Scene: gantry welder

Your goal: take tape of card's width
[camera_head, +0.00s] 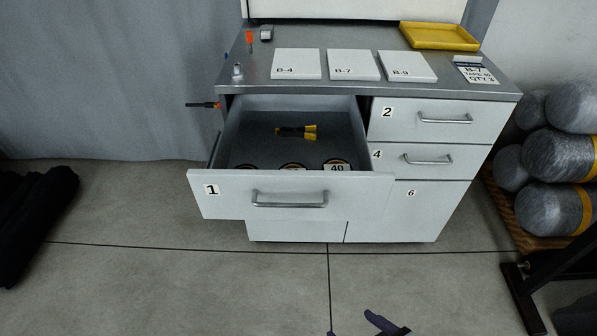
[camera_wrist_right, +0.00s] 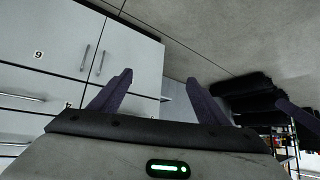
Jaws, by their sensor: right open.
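The card (camera_head: 477,72) lies on the right of the cabinet top and reads B-7, TAPE-40, QTY 2. Drawer 1 (camera_head: 225,196) is pulled open. Three tape rolls sit along its front, partly hidden by the drawer front: a left roll (camera_head: 245,167), a middle roll (camera_head: 292,166) and a right roll (camera_head: 337,162) labelled 40. The other two labels cannot be read. My right gripper (camera_head: 350,323) is open and empty, low in front of the cabinet; its fingers also show in the wrist view (camera_wrist_right: 158,82). My left gripper is not in view.
A black and yellow tool (camera_head: 297,131) lies in the drawer. White plates B-4 (camera_head: 296,64), B-7 (camera_head: 350,65) and B-9 (camera_head: 407,66) and a yellow tray (camera_head: 440,36) are on top. The floor in front is clear.

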